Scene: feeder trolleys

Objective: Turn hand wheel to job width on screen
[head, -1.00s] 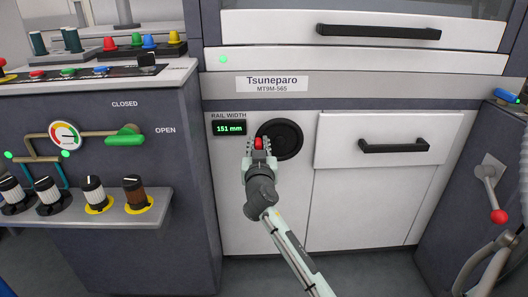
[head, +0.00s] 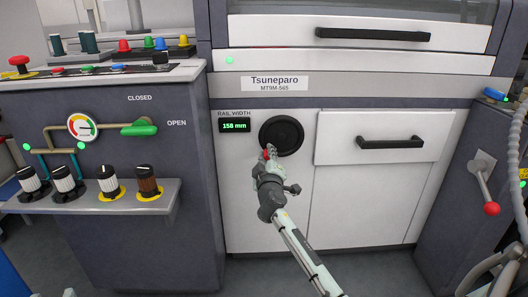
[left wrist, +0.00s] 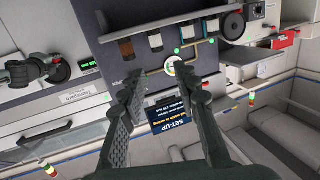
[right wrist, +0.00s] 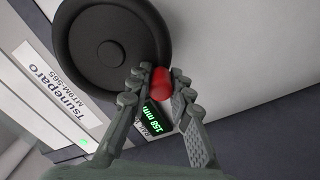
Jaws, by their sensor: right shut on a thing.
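The hand wheel (head: 284,132) is a round black disc on the white machine front. Its red handle (head: 266,155) sits at the wheel's lower left in the head view. My right gripper (head: 269,156) is shut on the red handle, which also shows between its fingers in the right wrist view (right wrist: 161,84). The rail width display (head: 235,126) left of the wheel reads 158 mm. In the left wrist view my left gripper (left wrist: 162,92) is open and empty. Beyond it a dark set-up screen (left wrist: 170,115) shows text too small to read.
A drawer (head: 350,138) with a black handle is right of the wheel. A console (head: 105,220) with knobs, a gauge (head: 81,127) and a green valve lever (head: 139,130) stands at left. A red-knobbed lever (head: 491,209) is at far right.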

